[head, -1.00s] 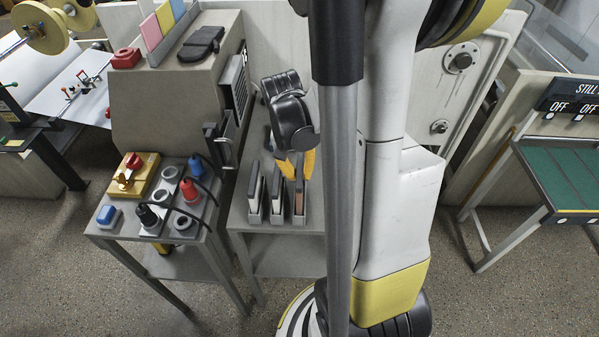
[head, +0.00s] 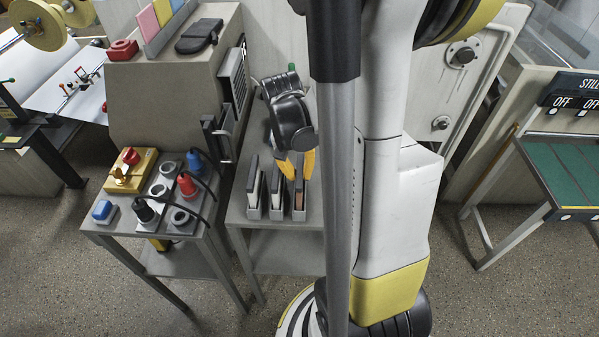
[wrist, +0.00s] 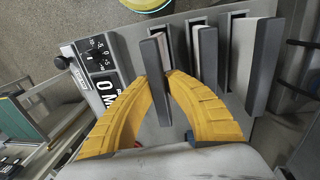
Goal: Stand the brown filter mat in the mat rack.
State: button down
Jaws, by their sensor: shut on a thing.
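My gripper (head: 299,170), with yellow fingers, points down over the small grey table. In the wrist view its fingertips (wrist: 156,76) are shut on the upright slab at one end of a row of slabs. This slab, the brown filter mat (wrist: 157,95), shows a dark grey edge here. In the head view the brown mat (head: 300,192) shows a brownish face below the fingers, upright at the right end of the row. The grey mat rack (head: 276,214) holds two other dark-edged mats upright to its left. I cannot tell whether the brown mat is fully seated.
Two other mats (wrist: 204,60) (wrist: 253,60) stand close beside the held one. A panel with a dial (wrist: 98,60) is near the fingers in the wrist view.

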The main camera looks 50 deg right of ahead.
jog(key=shift+f+b, duration=0.35)
jog(key=shift+f, duration=0.1)
jog(key=c, duration=1.4)
grip_release()
notch_tip(320, 180, up, 12)
jog(key=w+a, duration=0.1)
jog(key=shift+w, duration=0.1)
